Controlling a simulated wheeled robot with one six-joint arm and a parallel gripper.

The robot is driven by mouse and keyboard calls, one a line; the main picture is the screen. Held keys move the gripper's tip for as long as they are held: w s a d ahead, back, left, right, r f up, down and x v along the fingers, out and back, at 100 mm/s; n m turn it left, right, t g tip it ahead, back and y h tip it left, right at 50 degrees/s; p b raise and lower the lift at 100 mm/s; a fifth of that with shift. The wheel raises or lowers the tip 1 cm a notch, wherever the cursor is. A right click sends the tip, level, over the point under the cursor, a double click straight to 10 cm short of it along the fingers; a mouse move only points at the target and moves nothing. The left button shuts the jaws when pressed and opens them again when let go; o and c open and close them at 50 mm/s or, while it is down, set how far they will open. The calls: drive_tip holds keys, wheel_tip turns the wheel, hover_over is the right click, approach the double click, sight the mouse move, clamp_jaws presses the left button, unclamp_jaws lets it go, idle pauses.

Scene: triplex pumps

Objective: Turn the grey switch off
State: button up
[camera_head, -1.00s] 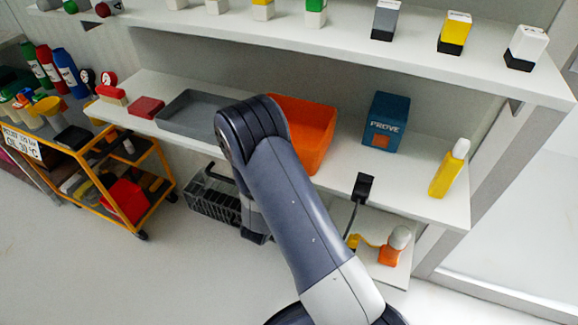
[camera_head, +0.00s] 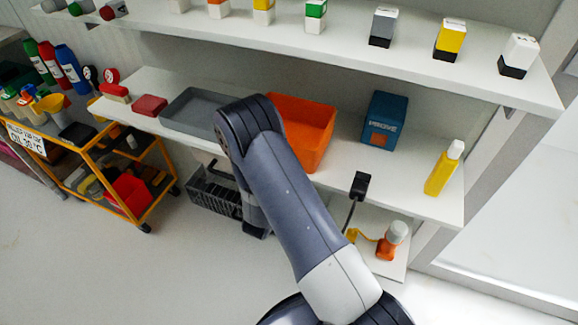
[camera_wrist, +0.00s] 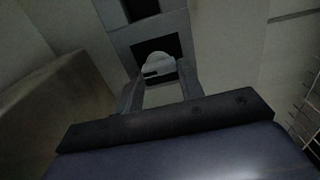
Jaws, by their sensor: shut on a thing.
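In the wrist view, the grey switch (camera_wrist: 158,65) is a pale, rounded knob in front of a dark square recess in a grey housing (camera_wrist: 122,40). My gripper (camera_wrist: 159,82) reaches up to it, with one finger at each side, and is shut on it. The finger contact is dim and hard to make out. In the head view, my arm crosses the middle and bends down in front of the lower shelf. My gripper and the switch are hidden there behind the arm and under the shelf.
The lower shelf (camera_head: 425,195) holds a grey tray (camera_head: 192,110), an orange bin (camera_head: 305,130), a blue box (camera_head: 384,120) and a yellow bottle (camera_head: 443,168). A dark wire basket (camera_head: 212,195) hangs beneath it. An orange cart (camera_head: 90,150) stands left. The front floor is clear.

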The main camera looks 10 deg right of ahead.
drive_tip(key=o, duration=1)
drive_tip(key=shift+s+a, duration=0.1)
drive_tip(key=p+v, duration=0.1)
drive_tip(key=v, duration=0.9)
drive_tip(key=shift+s+a, duration=0.15)
drive_tip(key=shift+s, duration=0.1)
drive_tip(key=shift+w, duration=0.1)
drive_tip(key=b+x, duration=0.1)
drive_tip(key=x, duration=0.9)
drive_tip(key=shift+w+d, duration=0.25)
drive_tip(key=shift+s+a, duration=0.1)
